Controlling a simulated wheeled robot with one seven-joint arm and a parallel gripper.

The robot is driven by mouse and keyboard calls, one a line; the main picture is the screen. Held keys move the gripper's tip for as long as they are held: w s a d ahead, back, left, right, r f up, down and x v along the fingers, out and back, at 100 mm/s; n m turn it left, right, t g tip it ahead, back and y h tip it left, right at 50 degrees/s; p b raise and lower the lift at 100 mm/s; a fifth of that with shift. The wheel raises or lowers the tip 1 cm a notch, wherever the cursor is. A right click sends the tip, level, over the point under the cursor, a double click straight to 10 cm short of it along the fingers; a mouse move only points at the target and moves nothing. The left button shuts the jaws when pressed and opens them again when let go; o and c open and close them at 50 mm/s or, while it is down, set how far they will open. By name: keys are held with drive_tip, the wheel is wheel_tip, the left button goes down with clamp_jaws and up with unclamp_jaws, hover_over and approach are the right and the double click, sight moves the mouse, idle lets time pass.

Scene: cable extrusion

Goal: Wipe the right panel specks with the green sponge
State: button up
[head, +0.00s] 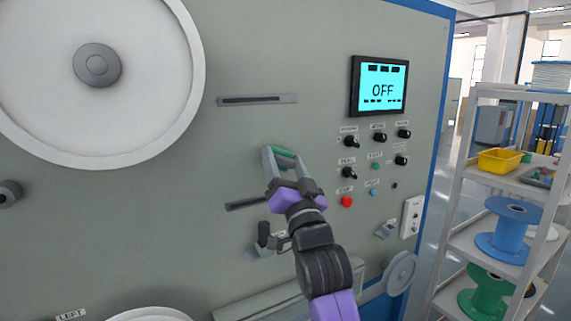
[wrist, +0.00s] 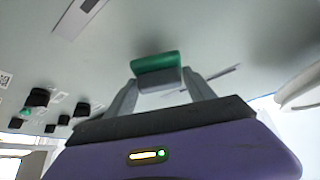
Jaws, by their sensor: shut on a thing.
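The green sponge (head: 282,152) is held between the fingers of my gripper (head: 283,160), which is shut on it. In the wrist view the sponge (wrist: 155,63) shows a green top and a grey lower side between the fingertips of my gripper (wrist: 157,80). The sponge is at or very near the grey panel (head: 240,140); I cannot tell whether it touches. It is between the upper slot and the lower slot, left of the knobs. I cannot make out any specks on the panel in either view.
A large white wheel (head: 150,125) is at the left. A shelf with a yellow bin (head: 499,160) and a blue spool (head: 511,226) stands at the right.

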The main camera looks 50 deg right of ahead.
drive_tip(key=shift+w+d+b, duration=0.3)
drive_tip(key=shift+w, duration=0.65)
idle(0.6)
drive_tip(key=shift+s+d+r+p, duration=0.1)
drive_tip(key=shift+s+d+p, duration=0.1)
drive_tip(key=shift+d+p, duration=0.25)
drive_tip(key=shift+s+d+p, duration=0.15)
drive_tip(key=shift+d+p, duration=0.1)
drive_tip(key=shift+d, duration=0.25)
drive_tip(key=shift+s+d+p, duration=0.3)
drive_tip(key=shift+d, duration=0.6)
drive_tip(key=shift+w, duration=0.1)
drive_tip(key=shift+w+a+f+b, duration=0.1)
drive_tip(key=shift+w+a+b, duration=0.25)
drive_tip(key=shift+a, duration=0.5)
drive_tip(key=shift+w+a+f+b, duration=0.1)
drive_tip(key=shift+w+a+b, duration=0.25)
drive_tip(key=shift+a, duration=0.45)
drive_tip(key=shift+w+a, duration=0.1)
drive_tip(key=shift+a, duration=0.2)
drive_tip(key=shift+c, duration=0.7)
